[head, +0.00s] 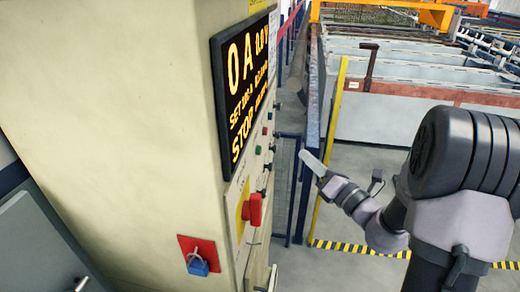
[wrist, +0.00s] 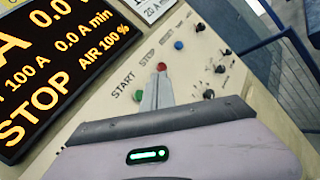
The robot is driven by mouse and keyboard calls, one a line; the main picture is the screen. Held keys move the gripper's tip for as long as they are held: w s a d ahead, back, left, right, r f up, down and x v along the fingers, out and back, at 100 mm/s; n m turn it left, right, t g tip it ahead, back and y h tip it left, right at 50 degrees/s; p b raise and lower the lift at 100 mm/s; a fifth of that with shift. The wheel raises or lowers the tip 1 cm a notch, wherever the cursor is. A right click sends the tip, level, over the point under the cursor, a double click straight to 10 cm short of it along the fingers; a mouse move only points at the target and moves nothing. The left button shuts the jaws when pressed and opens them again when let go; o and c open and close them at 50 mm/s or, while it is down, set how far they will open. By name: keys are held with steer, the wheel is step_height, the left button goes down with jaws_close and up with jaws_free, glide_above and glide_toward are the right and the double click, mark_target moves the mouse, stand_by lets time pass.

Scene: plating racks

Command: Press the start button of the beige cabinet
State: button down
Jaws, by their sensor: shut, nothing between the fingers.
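The beige cabinet (head: 105,90) fills the left of the head view. Its control panel carries a green button (head: 257,150); in the wrist view a green button (wrist: 139,95) sits beside the word START, close to the left edge of my fingers. A red button (wrist: 162,67) lies just beyond the fingertips in that view. My gripper (head: 303,153) is shut and empty, and its fingertips point at the panel from the right. In the head view a gap shows between them and the panel. The closed fingers also show in the wrist view (wrist: 159,78); contact cannot be told there.
A lit display (head: 245,92) reading STOP is on the cabinet. Below are a red rotary switch (head: 252,209) and a blue padlock (head: 198,267). The wrist view shows a blue button (wrist: 179,45) and black knobs (wrist: 208,94). Blue railings (head: 309,130) stand behind my gripper.

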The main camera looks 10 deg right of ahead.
steer(key=w+a+p, duration=0.1)
steer(key=w+a, duration=0.2)
steer(key=a, duration=0.4)
steer(key=shift+a, duration=0.35)
steer(key=shift+w, duration=0.1)
stand_by(1.6)
steer(key=shift+w+a, duration=0.15)
steer(key=shift+a, duration=0.25)
steer(key=shift+w+a, duration=0.2)
steer(key=shift+a, duration=0.25)
stand_by(0.7)
steer(key=shift+s+d, duration=0.4)
steer(key=shift+d, duration=0.45)
steer(key=shift+d, duration=0.1)
steer(key=shift+s+d, duration=0.3)
steer(key=shift+d, duration=0.45)
steer(key=shift+s+d, duration=0.35)
steer(key=shift+d, duration=0.35)
steer(key=shift+s+d, duration=0.3)
steer(key=shift+d, duration=0.45)
